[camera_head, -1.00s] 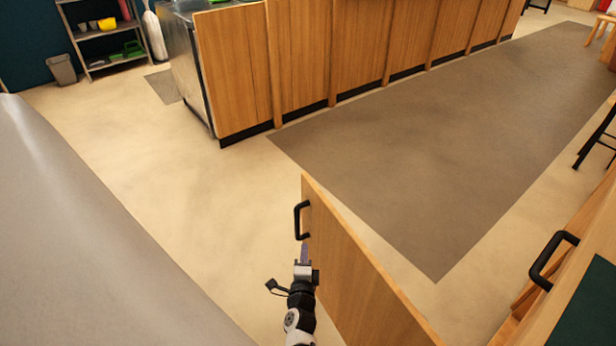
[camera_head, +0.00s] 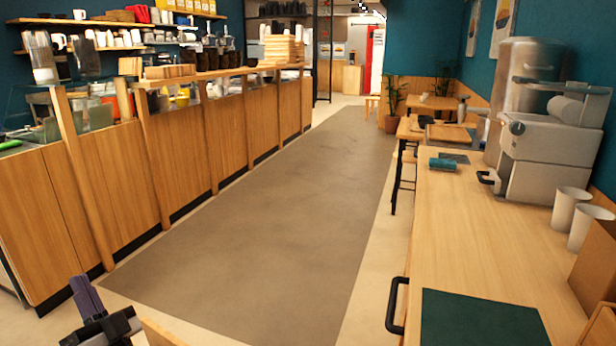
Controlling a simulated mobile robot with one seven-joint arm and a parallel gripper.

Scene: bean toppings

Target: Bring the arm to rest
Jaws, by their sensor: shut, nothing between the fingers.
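My gripper (camera_head: 86,292) shows at the bottom left of the head view, with its purple fingers pointing up and its dark body cut off by the frame's lower edge. The fingers are together and hold nothing. Only the end of my arm is in view. The top corner of a wooden door (camera_head: 162,334) shows just right of the gripper; I cannot tell the gap between them.
A wooden counter (camera_head: 540,255) on the right carries a green mat (camera_head: 480,318), white cups (camera_head: 568,210) and a large grey machine (camera_head: 555,140). A black handle (camera_head: 392,306) juts from its front. A long panelled counter (camera_head: 180,165) stands left. The grey floor strip (camera_head: 270,220) between is clear.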

